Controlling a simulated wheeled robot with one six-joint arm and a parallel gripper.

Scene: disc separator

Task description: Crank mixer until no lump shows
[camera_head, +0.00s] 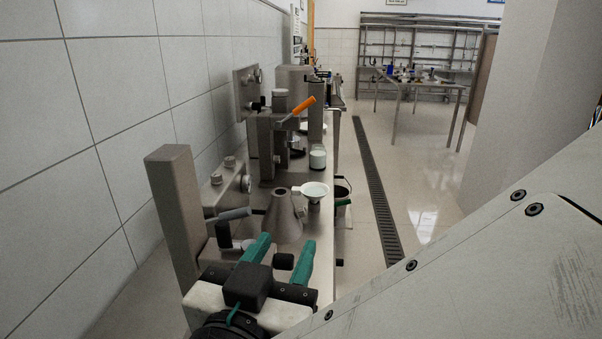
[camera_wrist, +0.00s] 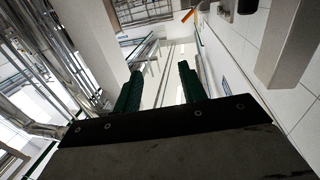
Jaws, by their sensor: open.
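A steel machine on the bench carries a lever with an orange handle (camera_head: 303,107); an orange bar (camera_wrist: 188,17) also shows at the top of the wrist view. Nearer, a crank with a grey handle (camera_head: 234,213) sticks out of a steel box at the left. I cannot tell which of the two belongs to the mixer. No lump can be made out in these views. My gripper (camera_head: 286,240), with green fingers, is open and empty at the near end of the bench, in front of a steel cone (camera_head: 284,220). Its fingers (camera_wrist: 160,70) also stand apart in the wrist view.
A white-filled funnel-like bowl (camera_head: 315,190) and a glass of white liquid (camera_head: 318,157) stand on the bench's right side. A steel post (camera_head: 178,205) rises at the near left beside the tiled wall.

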